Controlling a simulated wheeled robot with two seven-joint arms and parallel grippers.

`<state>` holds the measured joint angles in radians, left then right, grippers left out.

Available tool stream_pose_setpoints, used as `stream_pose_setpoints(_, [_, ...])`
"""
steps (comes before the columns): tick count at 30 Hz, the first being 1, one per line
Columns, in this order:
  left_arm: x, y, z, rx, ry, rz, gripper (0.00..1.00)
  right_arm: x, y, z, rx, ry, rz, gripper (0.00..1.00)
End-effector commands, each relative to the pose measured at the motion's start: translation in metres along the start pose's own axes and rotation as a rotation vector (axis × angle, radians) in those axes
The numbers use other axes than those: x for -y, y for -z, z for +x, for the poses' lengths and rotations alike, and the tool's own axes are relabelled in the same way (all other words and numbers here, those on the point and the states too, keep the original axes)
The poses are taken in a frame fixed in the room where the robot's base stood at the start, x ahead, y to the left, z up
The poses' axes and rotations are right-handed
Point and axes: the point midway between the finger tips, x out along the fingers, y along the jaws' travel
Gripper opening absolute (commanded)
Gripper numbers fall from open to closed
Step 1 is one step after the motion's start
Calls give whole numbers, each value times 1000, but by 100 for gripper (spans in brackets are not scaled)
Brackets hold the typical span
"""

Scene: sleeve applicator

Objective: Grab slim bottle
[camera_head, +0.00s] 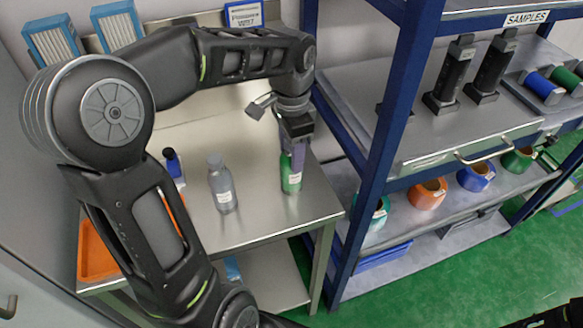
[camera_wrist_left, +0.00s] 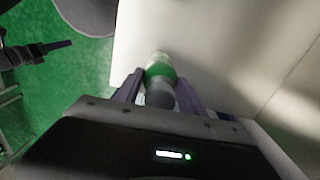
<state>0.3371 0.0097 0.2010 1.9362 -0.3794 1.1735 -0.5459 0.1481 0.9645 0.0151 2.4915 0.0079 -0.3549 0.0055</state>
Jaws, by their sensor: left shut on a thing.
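A slim green bottle (camera_head: 291,173) with a white label stands near the right end of the steel table. My left gripper (camera_head: 296,146) reaches it from above and is shut on its upper part. In the left wrist view, the bottle (camera_wrist_left: 159,72) shows its dark cap and green body between the two fingers. The bottle appears upright, with its base at the table top. A dark part at the left of the wrist view may be my right gripper (camera_wrist_left: 40,52), but its jaws are unclear.
A grey bottle (camera_head: 222,186) and a blue bottle (camera_head: 173,166) stand to the left on the steel table (camera_head: 262,222). An orange tray (camera_head: 97,255) is partly behind my arm. A blue-framed shelf (camera_head: 372,165) with tape rolls stands close on the right.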

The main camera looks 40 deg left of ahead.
Motion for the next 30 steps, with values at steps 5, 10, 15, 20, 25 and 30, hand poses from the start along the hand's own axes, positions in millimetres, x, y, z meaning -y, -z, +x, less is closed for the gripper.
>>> stream_pose_setpoints(5, [0, 0, 0, 0, 0, 0, 23, 0, 0, 0, 0, 0, 0, 65])
stream_pose_setpoints(10, [0, 0, 0, 0, 0, 0, 9, 0, 0, 0, 0, 0, 0, 65])
stream_pose_setpoints(15, [0, 0, 0, 0, 0, 0, 0, 0, 0, 0, 0, 0, 0, 65])
stream_pose_setpoints(20, [0, 0, 0, 0, 0, 0, 0, 0, 0, 0, 0, 0, 0, 65])
stream_pose_setpoints(25, [0, 0, 0, -1, 1, 0, 0, 0, 0, 0, 0, 0, 0, 65])
stream_pose_setpoints(30, [0, 0, -1, -1, 1, 0, 0, 0, 0, 0, 0, 0, 0, 65])
